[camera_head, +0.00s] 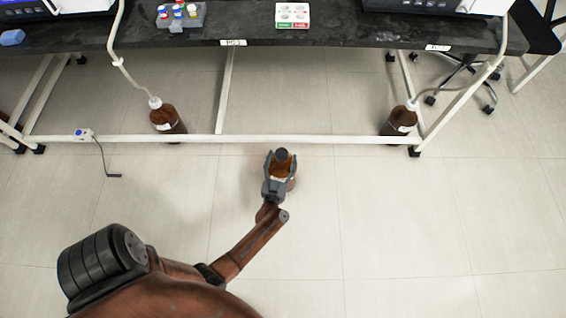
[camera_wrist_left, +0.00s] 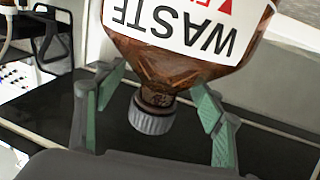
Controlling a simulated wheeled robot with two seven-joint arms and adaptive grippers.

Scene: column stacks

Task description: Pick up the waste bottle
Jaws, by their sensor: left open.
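My left gripper (camera_head: 280,160) is open, with one finger on each side of the bottle. In the wrist view the green-padded fingers flank the neck and shoulder, with gaps beside the neck. What supports the bottle cannot be told. My right gripper is out of view.
A black bench top (camera_head: 340,32) on a white frame crosses the back. Two brown bottles with tubes stand under it, one left (camera_head: 167,119) and one right (camera_head: 399,121). A rack (camera_head: 180,17) and a box (camera_head: 292,16) sit on top.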

